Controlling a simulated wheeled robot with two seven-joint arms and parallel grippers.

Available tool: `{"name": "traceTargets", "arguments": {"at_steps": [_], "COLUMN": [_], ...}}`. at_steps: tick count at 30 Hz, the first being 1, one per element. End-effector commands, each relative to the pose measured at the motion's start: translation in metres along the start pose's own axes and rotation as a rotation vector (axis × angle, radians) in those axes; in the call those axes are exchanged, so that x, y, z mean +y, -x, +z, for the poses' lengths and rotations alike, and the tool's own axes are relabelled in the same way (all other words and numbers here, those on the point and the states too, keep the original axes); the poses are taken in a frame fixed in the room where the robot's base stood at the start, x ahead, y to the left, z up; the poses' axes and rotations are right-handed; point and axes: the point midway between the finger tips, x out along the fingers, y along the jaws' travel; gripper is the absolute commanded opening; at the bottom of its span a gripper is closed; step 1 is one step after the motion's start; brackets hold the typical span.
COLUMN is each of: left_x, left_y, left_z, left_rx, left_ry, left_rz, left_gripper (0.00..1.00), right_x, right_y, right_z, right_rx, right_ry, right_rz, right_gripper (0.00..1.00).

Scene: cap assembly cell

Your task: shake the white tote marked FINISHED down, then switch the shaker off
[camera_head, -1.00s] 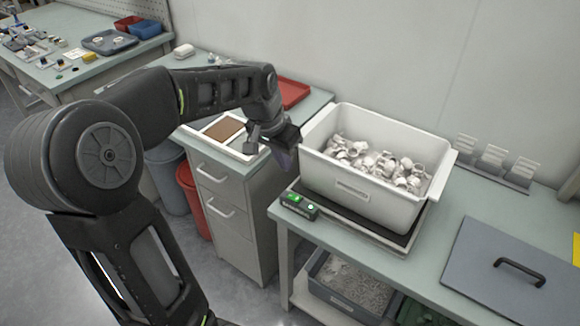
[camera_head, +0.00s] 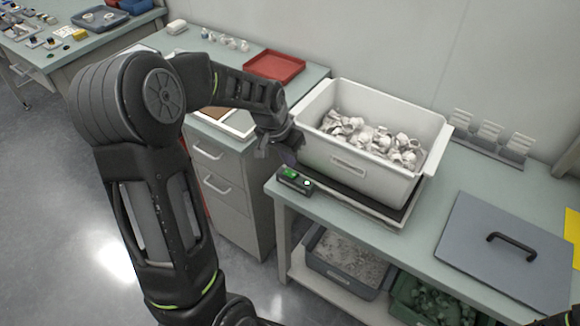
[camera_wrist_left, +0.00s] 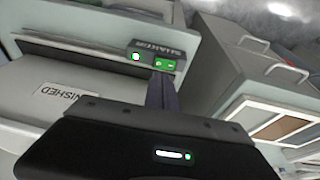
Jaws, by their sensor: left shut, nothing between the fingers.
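The white tote (camera_head: 368,172) stands on the dark shaker plate (camera_head: 385,210) on the bench at the right of the head view, with several white parts heaped inside. Its label reads FINISHED in the left wrist view (camera_wrist_left: 62,92). The shaker's switch box (camera_head: 295,181) sits at the bench's front left corner, with a green lit rocker and a round light; it also shows in the left wrist view (camera_wrist_left: 153,58). My left gripper (camera_head: 290,157) is shut and empty, pointing down just above and behind the box. In the left wrist view its fingertips (camera_wrist_left: 162,82) are close to the green rocker.
A grey lid (camera_head: 470,255) with a black handle lies on the bench's right. A grey bin (camera_head: 345,262) and a green bin (camera_head: 430,300) stand on the shelf below. A drawer cabinet (camera_head: 235,195) with a red tray (camera_head: 273,66) stands left of the bench.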

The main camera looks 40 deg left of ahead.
Motion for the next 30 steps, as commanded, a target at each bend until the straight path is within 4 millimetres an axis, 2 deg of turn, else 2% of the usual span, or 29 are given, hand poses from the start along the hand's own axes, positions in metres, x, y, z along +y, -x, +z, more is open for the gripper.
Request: {"name": "traceTargets", "arguments": {"at_steps": [3, 9, 20, 26, 29, 30], "left_x": [0.002, 0.003, 0.003, 0.008, 0.012, 0.012], "left_y": [-0.018, -0.035, -0.037, -0.053, -0.054, -0.051], "left_z": [0.006, 0.011, 0.011, 0.015, 0.016, 0.016], "left_rx": [-0.004, -0.001, 0.0, 0.001, -0.001, -0.003], "left_ry": [0.001, 0.0, 0.0, -0.002, -0.001, 0.001], "left_rz": [0.001, 0.0, 0.0, 0.0, 0.001, 0.002], "left_gripper": [0.0, 0.0, 0.0, 0.0, 0.0, 0.0], "right_x": [-0.002, -0.002, -0.002, 0.005, 0.009, 0.007], "right_y": [0.004, 0.006, 0.006, -0.014, -0.022, -0.019], "right_z": [0.0, 0.0, 0.0, 0.0, 0.0, 0.0], "right_rx": [0.0, -0.001, -0.001, 0.0, 0.001, 0.001], "right_ry": [0.0, 0.0, 0.0, 0.0, 0.0, 0.0], "right_rz": [0.0, 0.0, 0.0, 0.0, 0.0, 0.0], "right_gripper": [0.49, 0.49, 0.49, 0.49, 0.49, 0.49]}}
